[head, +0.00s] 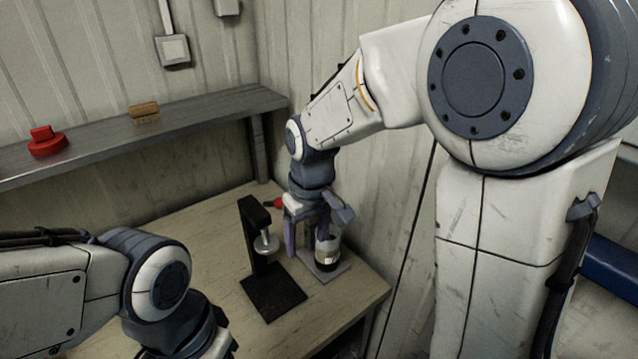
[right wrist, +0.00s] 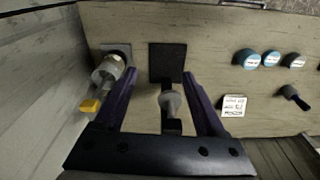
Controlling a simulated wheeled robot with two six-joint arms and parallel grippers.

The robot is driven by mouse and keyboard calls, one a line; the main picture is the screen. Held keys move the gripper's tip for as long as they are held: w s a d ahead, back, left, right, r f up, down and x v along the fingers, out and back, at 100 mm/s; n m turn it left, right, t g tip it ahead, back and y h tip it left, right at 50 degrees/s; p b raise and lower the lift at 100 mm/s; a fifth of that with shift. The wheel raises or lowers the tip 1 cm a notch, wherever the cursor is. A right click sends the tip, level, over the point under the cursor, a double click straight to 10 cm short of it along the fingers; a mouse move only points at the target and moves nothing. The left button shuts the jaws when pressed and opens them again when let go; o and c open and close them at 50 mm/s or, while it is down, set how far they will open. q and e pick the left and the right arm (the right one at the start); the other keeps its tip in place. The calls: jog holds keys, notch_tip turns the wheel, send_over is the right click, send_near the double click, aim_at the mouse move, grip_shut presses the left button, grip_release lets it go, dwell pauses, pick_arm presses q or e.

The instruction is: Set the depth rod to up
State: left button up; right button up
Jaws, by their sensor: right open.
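A black stand (head: 254,245) with an upright post and a dark base plate stands on the bench. A pale metal rod with a round disc (head: 266,243) hangs from its top arm; I take this to be the depth rod. In the right wrist view the disc (right wrist: 170,103) lies between the two fingers in the picture, with the dark base plate (right wrist: 167,60) beyond. My right gripper (head: 306,238) is open, pointing down just right of the stand, with no contact visible. My left arm enters at lower left; its fingers are out of frame.
A clear cylinder (head: 328,252) on a grey plate is close beside the right gripper. A small red part (head: 274,203) shows behind the stand. Blue-topped round containers (right wrist: 259,58) and a white label (right wrist: 234,105) lie on the bench. A shelf (head: 190,118) runs along the wall.

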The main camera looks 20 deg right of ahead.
jog(key=w+d+r+g, duration=0.1)
jog(key=w+d+r, duration=0.2)
jog(key=w+d, duration=0.35)
jog(key=w+d+r, duration=0.2)
jog(key=w+d, duration=0.2)
jog(key=w, duration=0.6)
jog(key=shift+n, duration=0.4)
notch_tip(320, 180, down, 10)
jog(key=p, duration=0.3)
jog(key=shift+s+a, duration=0.1)
grip_shut()
